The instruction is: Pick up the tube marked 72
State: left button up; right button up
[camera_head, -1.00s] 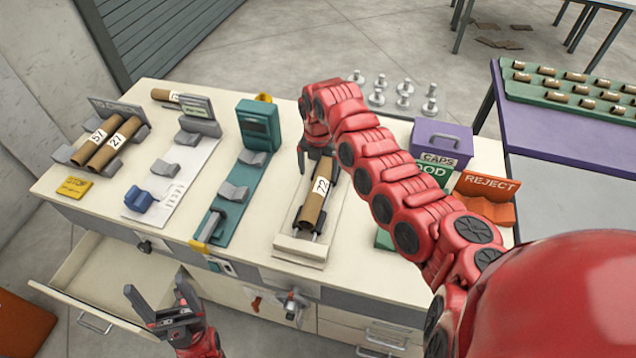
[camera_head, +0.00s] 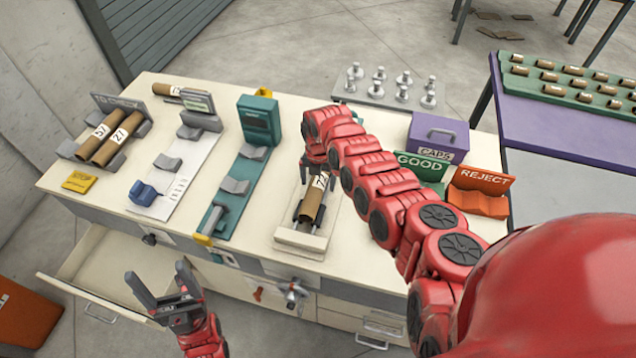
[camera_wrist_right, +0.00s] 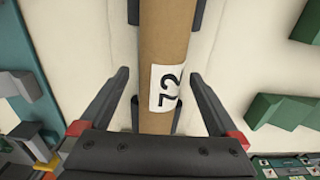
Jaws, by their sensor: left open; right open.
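The brown tube marked 72 (camera_head: 313,200) lies in the cradle of a white fixture (camera_head: 302,241) on the bench. In the right wrist view the tube (camera_wrist_right: 166,45) runs between my right gripper's open fingers (camera_wrist_right: 160,92), with space on both sides. My left gripper (camera_head: 160,290) is open and empty in front of the bench, near the open drawer.
Tubes marked 57 (camera_head: 92,142) and 27 (camera_head: 115,141) lie in a rack at the left. Teal (camera_head: 240,185) and white (camera_head: 175,180) fixtures stand between. Right are a purple caps box (camera_head: 437,138), green GOOD holder (camera_head: 424,168) and orange REJECT holder (camera_head: 480,192). The drawer (camera_head: 110,270) is open.

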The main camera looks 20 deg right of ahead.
aim_at(313, 189)
jog(key=c, duration=1.5)
jog(key=shift+r, duration=0.15)
notch_tip(313, 189, up, 4)
jog(key=p, duration=0.3)
jog(key=shift+w+r+p, duration=0.1)
jog(key=shift+p, duration=0.3)
jog(key=s+a+p, duration=0.2)
jog(key=p, duration=0.1)
jog(key=shift+s+r, duration=0.15)
jog(key=shift+s, duration=0.15)
jog(key=shift+s+a+f+b, duration=0.3)
jog(key=shift+s+b, duration=0.05)
jog(key=shift+b, duration=0.05)
jog(key=s+a, duration=0.7)
jog(key=s, duration=0.2)
jog(key=shift+a+r, duration=0.35)
jog(key=shift+a, duration=0.05)
